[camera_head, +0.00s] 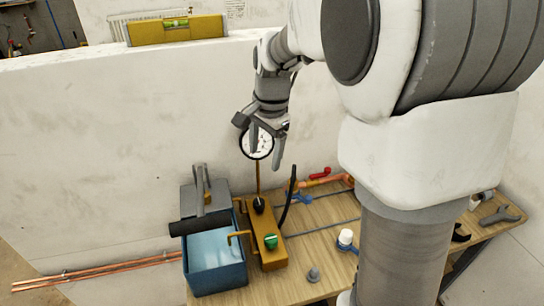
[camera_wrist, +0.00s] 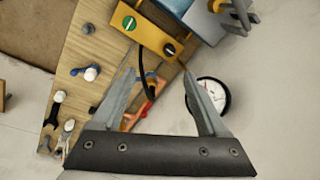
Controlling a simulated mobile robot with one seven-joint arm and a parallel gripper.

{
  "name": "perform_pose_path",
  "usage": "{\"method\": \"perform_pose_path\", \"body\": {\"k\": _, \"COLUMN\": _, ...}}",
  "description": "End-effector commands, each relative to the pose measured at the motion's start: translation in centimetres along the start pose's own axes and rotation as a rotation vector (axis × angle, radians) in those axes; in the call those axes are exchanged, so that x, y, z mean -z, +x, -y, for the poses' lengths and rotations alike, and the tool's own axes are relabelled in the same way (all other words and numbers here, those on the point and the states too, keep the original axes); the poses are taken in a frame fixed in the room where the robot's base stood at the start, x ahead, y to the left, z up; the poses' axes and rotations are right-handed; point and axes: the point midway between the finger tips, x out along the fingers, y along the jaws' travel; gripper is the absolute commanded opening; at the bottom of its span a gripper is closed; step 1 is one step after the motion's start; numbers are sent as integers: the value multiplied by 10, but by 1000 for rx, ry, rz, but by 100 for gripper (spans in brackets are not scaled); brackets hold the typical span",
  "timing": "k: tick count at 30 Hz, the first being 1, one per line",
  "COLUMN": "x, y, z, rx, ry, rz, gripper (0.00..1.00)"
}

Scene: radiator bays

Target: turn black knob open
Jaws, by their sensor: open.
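The black knob (camera_head: 259,204) sits on top of the yellow block (camera_head: 267,228), near its far end. In the wrist view the black knob (camera_wrist: 169,49) shows a light mark on its face, on the yellow block (camera_wrist: 150,34). The green knob (camera_head: 271,241) is on the same block, nearer the front; it also shows in the wrist view (camera_wrist: 129,23). My gripper (camera_head: 260,145) is above the block, pointing down, with its fingers apart and nothing between them. In the wrist view my gripper (camera_wrist: 156,74) is apart from the black knob, which lies beyond the fingertips.
A round white gauge (camera_head: 257,143) stands on a thin stem behind the block, close to my fingers. A blue bin (camera_head: 216,268) stands left of the block. A black hose (camera_head: 289,195) rises at its right. A white wall (camera_head: 110,150) is behind.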

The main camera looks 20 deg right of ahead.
Motion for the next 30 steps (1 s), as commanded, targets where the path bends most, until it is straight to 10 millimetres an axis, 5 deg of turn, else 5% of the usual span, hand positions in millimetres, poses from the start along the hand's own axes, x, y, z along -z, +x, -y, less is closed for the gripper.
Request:
{"method": "perform_pose_path", "body": {"k": 12, "x": -20, "y": -35, "z": -31, "rx": 59, "ry": -194, "rz": -28, "gripper": 76}}
{"method": "perform_pose_path", "body": {"k": 30, "x": -25, "y": -43, "z": -39, "rx": 72, "ry": -243, "rz": -37, "gripper": 76}}
